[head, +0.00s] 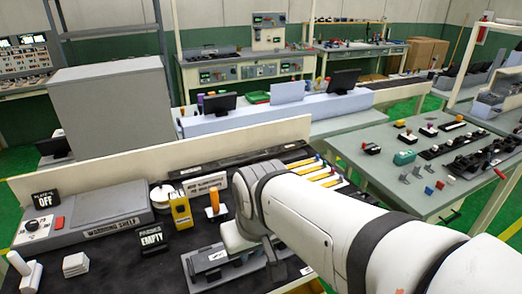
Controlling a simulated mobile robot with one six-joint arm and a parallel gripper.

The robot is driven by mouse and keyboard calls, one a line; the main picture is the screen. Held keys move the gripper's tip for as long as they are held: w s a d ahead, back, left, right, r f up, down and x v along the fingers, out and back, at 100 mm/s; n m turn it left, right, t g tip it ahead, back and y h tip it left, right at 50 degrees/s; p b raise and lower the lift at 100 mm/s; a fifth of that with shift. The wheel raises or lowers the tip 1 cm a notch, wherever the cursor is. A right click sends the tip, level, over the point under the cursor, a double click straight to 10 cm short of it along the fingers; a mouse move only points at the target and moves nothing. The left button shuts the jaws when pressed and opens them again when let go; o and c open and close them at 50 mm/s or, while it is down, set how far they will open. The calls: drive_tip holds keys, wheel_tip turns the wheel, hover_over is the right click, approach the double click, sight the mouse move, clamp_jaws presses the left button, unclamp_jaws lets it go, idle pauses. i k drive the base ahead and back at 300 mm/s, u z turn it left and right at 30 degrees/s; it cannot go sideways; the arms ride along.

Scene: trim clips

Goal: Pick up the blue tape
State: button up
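I cannot pick out a blue tape with certainty in the head view. A small blue piece (440,185) lies on the grey table at the right, next to a red one, but it is too small to identify. My white arm reaches in from the lower right over the near dark bench. Its wrist end (238,236) is low over the bench, close to a grey fixture (207,262) with dark parts. I cannot make out the fingers, nor whether they hold anything.
The near bench bears a warming shelf (112,213), an orange-handled tool (213,202), a yellow block (181,211) and a "PRIMER EMPTY" sign (151,238). Coloured strips (318,172) lie behind my arm. The right table (377,184) carries several small parts. A low panel (150,158) backs the bench.

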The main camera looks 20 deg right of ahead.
sight(316, 159)
drive_tip(key=z, duration=0.15)
drive_tip(key=k, duration=0.4)
drive_tip(key=u, duration=1.55)
drive_tip(key=k, duration=1.4)
drive_tip(key=z, duration=1.7)
drive_tip(key=i, duration=1.65)
drive_tip(key=z, duration=0.05)
